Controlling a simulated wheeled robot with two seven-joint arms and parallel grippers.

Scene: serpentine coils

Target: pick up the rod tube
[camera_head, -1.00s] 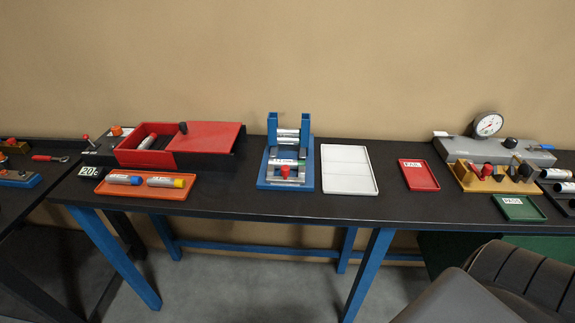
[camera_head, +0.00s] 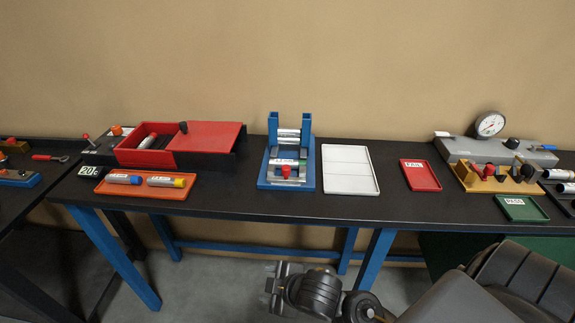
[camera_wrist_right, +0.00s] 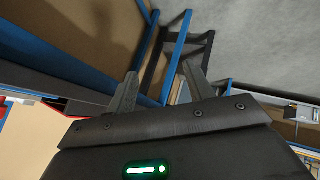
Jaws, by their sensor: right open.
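Several labelled tubes are in the head view, and their print is too small to tell which one is the rod tube. A grey tube with a blue end (camera_head: 122,179) and one with a yellow end (camera_head: 168,181) lie in the orange tray (camera_head: 104,190). A tube with a red end (camera_head: 148,140) leans in the open red box (camera_head: 205,137). Silvery tubes (camera_head: 288,135) lie across the blue stand (camera_head: 308,178). My right gripper (camera_head: 273,286) is open and empty, below and in front of the table edge; its fingers also show in the wrist view (camera_wrist_right: 161,78). My left gripper is out of view.
A white tray (camera_head: 348,170), a red tray (camera_head: 420,175) and a green tray (camera_head: 521,208) lie on the black table (camera_head: 400,208). A dial gauge (camera_head: 490,125) and dark tubes in a rack (camera_head: 560,188) are at the right. Blue table legs (camera_head: 368,270) stand near my right gripper.

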